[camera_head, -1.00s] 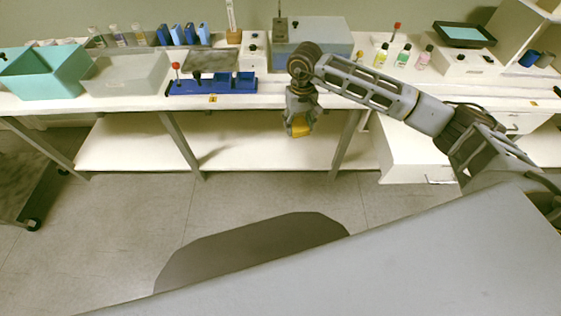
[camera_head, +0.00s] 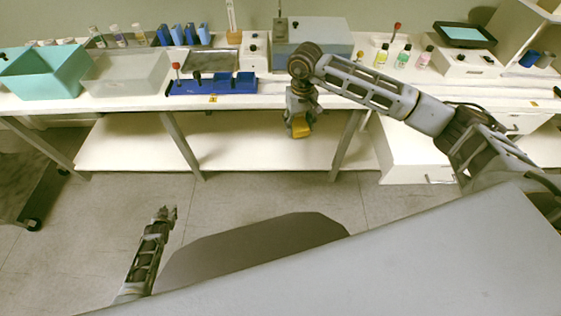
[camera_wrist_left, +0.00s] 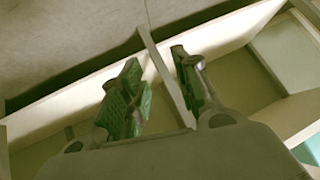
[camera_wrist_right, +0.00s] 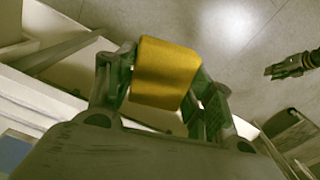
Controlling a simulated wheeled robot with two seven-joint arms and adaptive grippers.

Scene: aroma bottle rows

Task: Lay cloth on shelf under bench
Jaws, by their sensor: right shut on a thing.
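The yellow cloth (camera_head: 300,128) hangs folded in my right gripper (camera_head: 301,112), which is shut on it in front of the bench edge and above the lower shelf. The right wrist view shows the cloth (camera_wrist_right: 165,75) between the fingers. The white shelf (camera_head: 255,155) under the bench (camera_head: 300,101) looks bare in the head view. My left gripper (camera_head: 166,213) is out over the floor at lower left, apart from bench and cloth. The left wrist view shows its fingers (camera_wrist_left: 157,65) open and empty.
Metal bench legs (camera_head: 183,146) stand in front of the shelf, with another leg (camera_head: 346,145) just right of my right gripper. A white drawer cabinet (camera_head: 405,155) stands right of the shelf. A cart (camera_head: 25,185) is at the left. The open floor (camera_head: 250,195) is clear.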

